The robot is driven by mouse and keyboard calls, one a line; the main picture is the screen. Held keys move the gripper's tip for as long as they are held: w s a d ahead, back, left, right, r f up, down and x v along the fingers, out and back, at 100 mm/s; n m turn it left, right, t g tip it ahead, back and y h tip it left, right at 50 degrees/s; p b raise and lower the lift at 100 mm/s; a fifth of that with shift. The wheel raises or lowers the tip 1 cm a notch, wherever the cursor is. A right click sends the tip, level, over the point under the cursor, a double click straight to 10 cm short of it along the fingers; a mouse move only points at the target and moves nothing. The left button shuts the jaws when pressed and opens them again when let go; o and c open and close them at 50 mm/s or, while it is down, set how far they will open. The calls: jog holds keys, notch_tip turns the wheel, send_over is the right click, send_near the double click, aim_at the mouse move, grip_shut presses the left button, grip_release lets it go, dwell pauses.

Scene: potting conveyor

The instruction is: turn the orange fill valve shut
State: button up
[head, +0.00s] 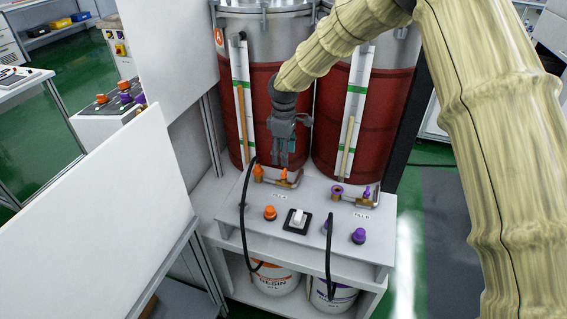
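The orange fill valve is a small orange handle (284,174) on a brass pipe fitting at the foot of the left red drum (247,120). An orange cap or nozzle (258,173) sits at the pipe's left end. My gripper (283,162) points down just above the orange handle, in front of the left drum. The fingertips look close to the handle; I cannot tell whether they touch it. The fingers are small and dark here, and whether they are open or shut is unclear. The handle's exact angle is hard to read.
A matching purple valve (367,191) is to the right, below the right drum (378,120). The white shelf (325,240) carries an orange knob (270,212), a white switch (297,219) and a purple knob (359,236). Black hoses (243,220) run down to buckets (275,280). White panels stand left.

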notch_tip(320, 180, up, 5)
jog(key=shift+f, duration=0.1)
dwell(0.4)
